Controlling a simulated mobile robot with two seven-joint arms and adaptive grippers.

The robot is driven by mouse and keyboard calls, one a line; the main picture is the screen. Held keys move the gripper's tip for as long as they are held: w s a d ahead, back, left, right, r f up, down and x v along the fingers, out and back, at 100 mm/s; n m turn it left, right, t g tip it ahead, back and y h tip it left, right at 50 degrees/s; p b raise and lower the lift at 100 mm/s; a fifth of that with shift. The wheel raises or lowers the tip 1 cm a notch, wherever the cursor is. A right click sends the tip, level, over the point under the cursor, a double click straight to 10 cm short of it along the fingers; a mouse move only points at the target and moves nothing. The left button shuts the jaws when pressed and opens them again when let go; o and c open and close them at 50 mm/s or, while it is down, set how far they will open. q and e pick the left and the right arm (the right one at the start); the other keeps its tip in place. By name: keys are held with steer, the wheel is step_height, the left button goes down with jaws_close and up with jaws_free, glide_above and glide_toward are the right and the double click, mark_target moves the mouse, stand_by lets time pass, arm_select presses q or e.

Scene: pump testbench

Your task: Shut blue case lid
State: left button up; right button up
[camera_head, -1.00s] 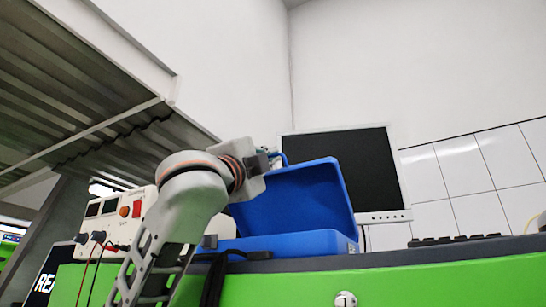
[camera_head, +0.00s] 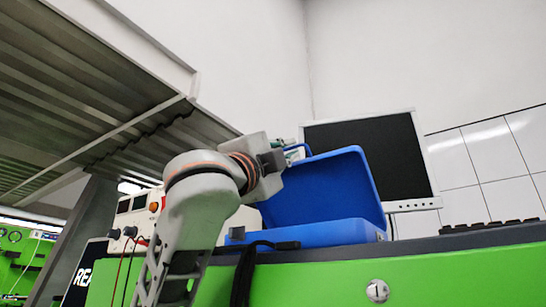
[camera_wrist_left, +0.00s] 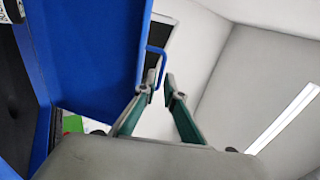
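The blue case (camera_head: 310,236) stands on the bench with its blue lid (camera_head: 325,190) raised and tilted open. My left gripper (camera_head: 297,153) is at the upper left corner of the lid, beside its blue handle. In the left wrist view, the lid (camera_wrist_left: 90,50) fills the left side, and the blue handle (camera_wrist_left: 157,62) sticks out from its edge. The two fingers of my left gripper (camera_wrist_left: 161,90) are apart, with the handle's end near or between their tips; contact cannot be told. The case interior is hidden in the head view. My right gripper is not in view.
A monitor (camera_head: 370,158) stands behind the case, with a keyboard (camera_head: 490,226) to the right. A power supply with knobs (camera_head: 137,207) is at left behind my arm. A black cable (camera_head: 245,265) hangs over the green bench front (camera_head: 440,275).

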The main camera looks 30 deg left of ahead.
arm_select(q)
steer(key=v, duration=0.8)
steer(key=shift+s, duration=0.25)
steer(key=shift+f, duration=0.1)
